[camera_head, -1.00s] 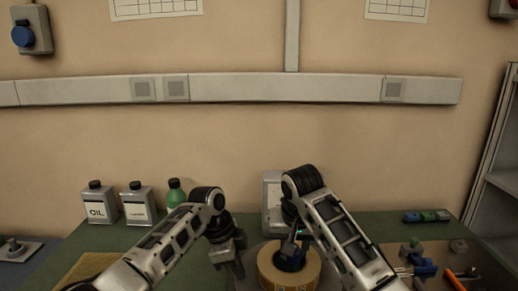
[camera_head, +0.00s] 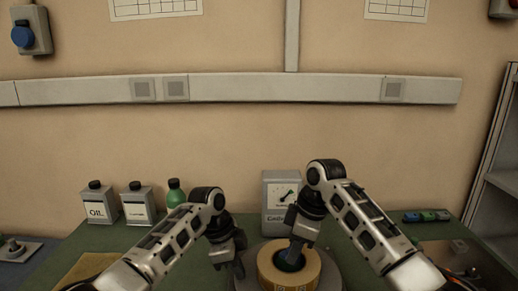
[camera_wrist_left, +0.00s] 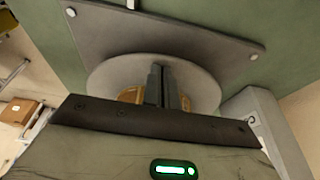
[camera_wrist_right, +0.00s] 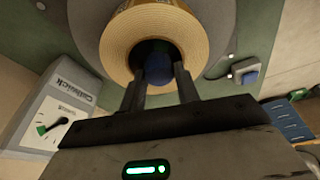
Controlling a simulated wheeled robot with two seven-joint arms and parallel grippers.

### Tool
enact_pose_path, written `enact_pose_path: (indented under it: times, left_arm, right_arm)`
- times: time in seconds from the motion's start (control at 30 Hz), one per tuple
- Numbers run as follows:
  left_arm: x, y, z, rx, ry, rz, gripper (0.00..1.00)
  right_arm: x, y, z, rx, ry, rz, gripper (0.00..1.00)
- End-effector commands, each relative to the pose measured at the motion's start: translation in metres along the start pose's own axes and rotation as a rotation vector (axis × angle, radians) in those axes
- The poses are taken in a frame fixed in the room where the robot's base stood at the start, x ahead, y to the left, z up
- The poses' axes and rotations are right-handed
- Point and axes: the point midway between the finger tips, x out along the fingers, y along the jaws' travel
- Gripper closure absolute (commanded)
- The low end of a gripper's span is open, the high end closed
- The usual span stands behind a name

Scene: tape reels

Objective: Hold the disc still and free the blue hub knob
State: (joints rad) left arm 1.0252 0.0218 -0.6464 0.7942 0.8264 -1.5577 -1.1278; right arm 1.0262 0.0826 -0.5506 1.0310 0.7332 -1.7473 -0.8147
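The grey disc (camera_wrist_left: 105,76) lies flat on a base plate, with a yellow-brown tape roll (camera_head: 265,267) on it. The blue hub knob (camera_wrist_right: 158,69) sits in the dark centre of the roll. My left gripper (camera_head: 240,268) is at the disc's left rim. In the left wrist view its fingers (camera_wrist_left: 161,72) are close together and appear shut on the rim; the contact is partly hidden. My right gripper (camera_head: 292,256) reaches down into the roll's centre. In the right wrist view its fingertips (camera_wrist_right: 159,72) flank the knob closely and appear closed on it.
A grey box with a dial (camera_head: 279,198) stands behind the disc. An oil bottle (camera_head: 101,205), a second grey bottle (camera_head: 138,206) and a green bottle (camera_head: 176,194) stand at the back left. Small coloured parts (camera_head: 426,216) lie at the back right, beside a brown tray (camera_head: 440,249).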

Motion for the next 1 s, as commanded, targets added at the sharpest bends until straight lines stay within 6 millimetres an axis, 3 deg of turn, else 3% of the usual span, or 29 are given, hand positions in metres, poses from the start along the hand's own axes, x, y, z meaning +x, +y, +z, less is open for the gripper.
enact_pose_path:
  times: [0.03,0.47,0.83,1.0]
  left_arm:
    - [0.009,0.004,0.005,-0.007,-0.009,0.016,1.00]
    - [0.008,0.004,0.005,-0.006,-0.009,0.016,1.00]
    - [0.008,0.004,0.004,-0.007,-0.008,0.015,1.00]
    - [0.008,0.004,0.005,-0.007,-0.008,0.015,1.00]
  right_arm:
    - [0.005,-0.004,0.002,0.005,-0.009,-0.015,0.60]
    - [0.001,-0.002,0.000,0.008,-0.003,-0.003,0.60]
    - [-0.040,-0.001,-0.011,0.008,-0.002,0.001,0.60]
    - [-0.048,-0.002,-0.013,0.009,-0.003,0.000,0.60]
